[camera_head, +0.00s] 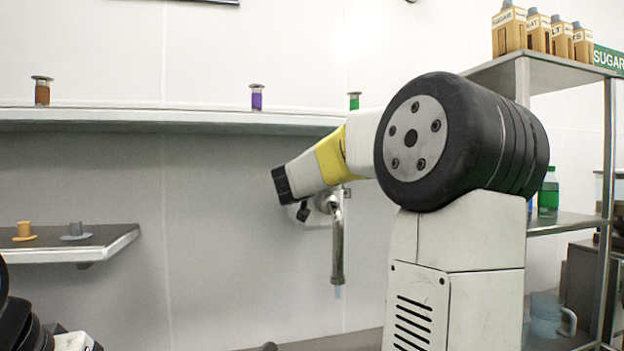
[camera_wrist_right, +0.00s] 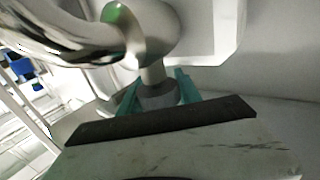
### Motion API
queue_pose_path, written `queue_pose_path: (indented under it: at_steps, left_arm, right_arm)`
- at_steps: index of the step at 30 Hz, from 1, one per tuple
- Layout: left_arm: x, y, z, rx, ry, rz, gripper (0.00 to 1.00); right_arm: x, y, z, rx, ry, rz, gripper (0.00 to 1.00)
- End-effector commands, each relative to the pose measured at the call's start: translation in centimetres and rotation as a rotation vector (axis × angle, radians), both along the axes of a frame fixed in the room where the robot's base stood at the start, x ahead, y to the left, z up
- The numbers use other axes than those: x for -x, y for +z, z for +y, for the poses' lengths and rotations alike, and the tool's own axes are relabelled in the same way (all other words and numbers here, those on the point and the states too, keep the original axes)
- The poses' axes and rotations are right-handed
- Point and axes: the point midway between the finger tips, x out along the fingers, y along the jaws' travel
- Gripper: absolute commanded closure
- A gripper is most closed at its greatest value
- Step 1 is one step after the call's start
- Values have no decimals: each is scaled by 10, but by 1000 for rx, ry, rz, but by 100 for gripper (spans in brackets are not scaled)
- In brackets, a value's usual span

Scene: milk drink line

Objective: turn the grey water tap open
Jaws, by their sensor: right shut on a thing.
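The grey water tap (camera_head: 337,240) is on the back wall in the head view, its spout hanging straight down. A small pale blue bit shows below the spout's mouth; I cannot tell if it is water. My right arm reaches across to the tap, and its wrist hides part of the tap body. In the right wrist view the shiny curved spout (camera_wrist_right: 60,40) is at the upper left. My right gripper (camera_wrist_right: 158,96) has its teal fingers on either side of the tap's grey handle (camera_wrist_right: 158,92), shut on it. My left gripper is not in view.
A long wall shelf (camera_head: 150,118) holds small capped jars. A lower left shelf (camera_head: 75,247) holds two small hat-like items. My arm blocks the middle right.

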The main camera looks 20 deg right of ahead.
Motion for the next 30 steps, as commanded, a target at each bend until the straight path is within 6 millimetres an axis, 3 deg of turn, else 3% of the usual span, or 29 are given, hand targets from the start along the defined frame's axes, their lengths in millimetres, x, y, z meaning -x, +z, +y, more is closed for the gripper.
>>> queue_pose_path:
  at_steps: [18,30]
  left_arm:
    - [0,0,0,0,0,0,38]
    - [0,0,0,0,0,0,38]
  right_arm:
    - [-7,0,17,-7,571,-4,100]
    - [-7,0,23,-3,823,-4,100]
